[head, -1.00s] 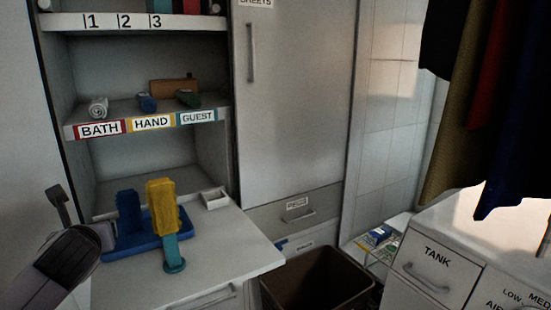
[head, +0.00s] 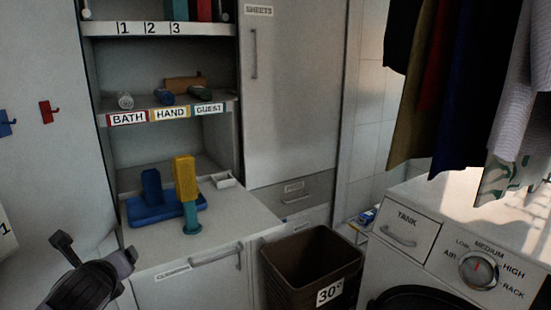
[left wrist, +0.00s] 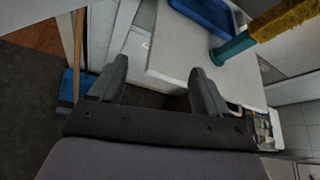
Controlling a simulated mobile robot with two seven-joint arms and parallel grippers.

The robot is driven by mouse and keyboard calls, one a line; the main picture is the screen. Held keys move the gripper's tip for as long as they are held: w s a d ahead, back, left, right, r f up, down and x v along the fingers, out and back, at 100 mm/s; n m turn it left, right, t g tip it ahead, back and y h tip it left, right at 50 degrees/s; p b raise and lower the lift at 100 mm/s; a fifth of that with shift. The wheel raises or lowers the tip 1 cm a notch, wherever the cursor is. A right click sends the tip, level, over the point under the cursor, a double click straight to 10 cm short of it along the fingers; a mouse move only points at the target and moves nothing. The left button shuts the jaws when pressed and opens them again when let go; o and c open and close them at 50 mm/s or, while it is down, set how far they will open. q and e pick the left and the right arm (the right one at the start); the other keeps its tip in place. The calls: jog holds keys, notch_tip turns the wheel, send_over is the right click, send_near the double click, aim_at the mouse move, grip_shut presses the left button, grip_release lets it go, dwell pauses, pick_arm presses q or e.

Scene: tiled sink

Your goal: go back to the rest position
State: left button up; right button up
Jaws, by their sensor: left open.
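My left gripper (head: 92,252) is at the lower left of the head view, in front of the white counter (head: 240,222) and apart from it. In the left wrist view its two fingers (left wrist: 158,80) are spread with nothing between them. A yellow sponge-like head on a teal handle (head: 186,180) stands upright on the counter beside a blue tray (head: 135,213) with a blue block (head: 151,186). The blue tray also shows at the top of the left wrist view (left wrist: 205,15). My right gripper is in neither view.
A brown bin (head: 310,262) labelled 30° stands right of the counter. A machine with a dial (head: 479,269) and a TANK drawer (head: 404,225) is at the right, under hanging clothes (head: 440,90). Shelves labelled BATH, HAND and GUEST (head: 170,112) are behind the counter. Red and blue hooks (head: 47,111) are on the left wall.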

pick_arm(q)
jog(key=s+d+f+n+h, duration=0.2)
jog(key=s+d+f+n, duration=0.1)
jog(key=f, duration=0.2)
jog(key=s+d+f+n+g+h, duration=0.1)
jog(key=s+d+f+n, duration=0.2)
jog(key=f, duration=0.2)
jog(key=s+d+f+n+h, duration=0.2)
jog(key=s+d+f+n, duration=0.15)
jog(key=f, duration=0.25)
jog(key=s+d+f+n+h+p, duration=0.1)
jog(key=s+f+n, duration=0.3)
jog(key=s+n, duration=0.4)
jog(key=s+d+f+n+h, duration=0.1)
jog(key=s+d+f+n, duration=0.1)
jog(key=s+f+n, duration=0.2)
jog(key=s+n, duration=0.3)
jog(key=shift+s+d+f+n+p, duration=0.15)
jog(key=shift+s+d+n+p, duration=0.15)
jog(key=shift+s+n+p, duration=0.1)
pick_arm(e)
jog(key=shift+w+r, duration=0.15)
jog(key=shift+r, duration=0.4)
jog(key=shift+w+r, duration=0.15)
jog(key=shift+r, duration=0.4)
